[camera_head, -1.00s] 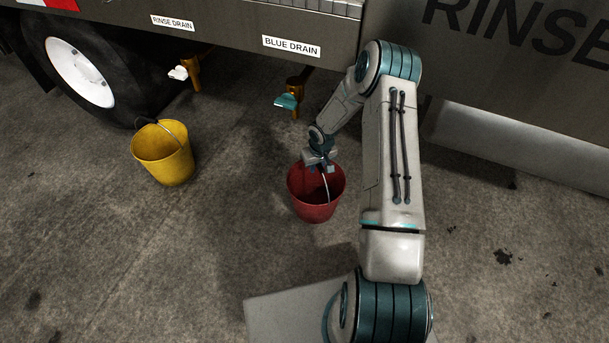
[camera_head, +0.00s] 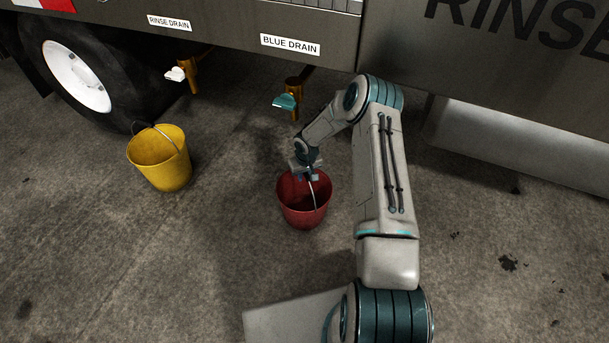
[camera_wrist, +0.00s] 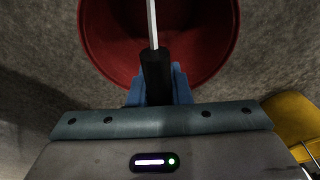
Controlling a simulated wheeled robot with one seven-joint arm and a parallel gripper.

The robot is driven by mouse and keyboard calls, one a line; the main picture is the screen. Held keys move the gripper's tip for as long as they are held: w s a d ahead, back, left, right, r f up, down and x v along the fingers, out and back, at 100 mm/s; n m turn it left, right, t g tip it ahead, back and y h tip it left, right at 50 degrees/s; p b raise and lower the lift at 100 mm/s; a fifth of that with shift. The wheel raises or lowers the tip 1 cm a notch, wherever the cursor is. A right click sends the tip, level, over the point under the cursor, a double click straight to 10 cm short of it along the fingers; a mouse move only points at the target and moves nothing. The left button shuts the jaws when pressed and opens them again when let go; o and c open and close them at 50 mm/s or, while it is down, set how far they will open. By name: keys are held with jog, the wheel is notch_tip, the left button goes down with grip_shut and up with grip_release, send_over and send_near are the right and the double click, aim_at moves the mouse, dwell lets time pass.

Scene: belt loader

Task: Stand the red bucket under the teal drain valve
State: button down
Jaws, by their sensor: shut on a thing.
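The red bucket (camera_head: 303,212) hangs upright from its handle below my gripper (camera_head: 308,176) in the head view. My gripper is shut on the handle's black grip (camera_wrist: 156,75), seen in the wrist view between the blue fingers. The bucket's rim and inside (camera_wrist: 205,45) fill the top of that view, and it looks empty. The teal drain valve (camera_head: 287,102) is on a brass pipe under the truck's edge, below a BLUE DRAIN label (camera_head: 290,45). The bucket is in front of the valve and slightly to its right. I cannot tell whether its base touches the ground.
A yellow bucket (camera_head: 160,168) stands at the left, near a white-lidded valve (camera_head: 176,73) labelled RINSE DRAIN (camera_head: 168,23) and a truck tyre (camera_head: 110,75). The truck's lower side (camera_head: 230,40) overhangs the back. Concrete floor between the buckets is clear.

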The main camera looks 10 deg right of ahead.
jog(key=shift+f, duration=0.2)
jog(key=c, duration=1.3)
grip_release()
jog(key=shift+c, duration=0.2)
jog(key=shift+r, duration=0.1)
jog(key=r+p, duration=0.1)
jog(key=r, duration=0.4)
jog(key=s+r+p, duration=0.1)
jog(key=r, duration=0.1)
jog(key=shift+s+d+r+p, duration=0.1)
jog(key=shift+r+p, duration=0.2)
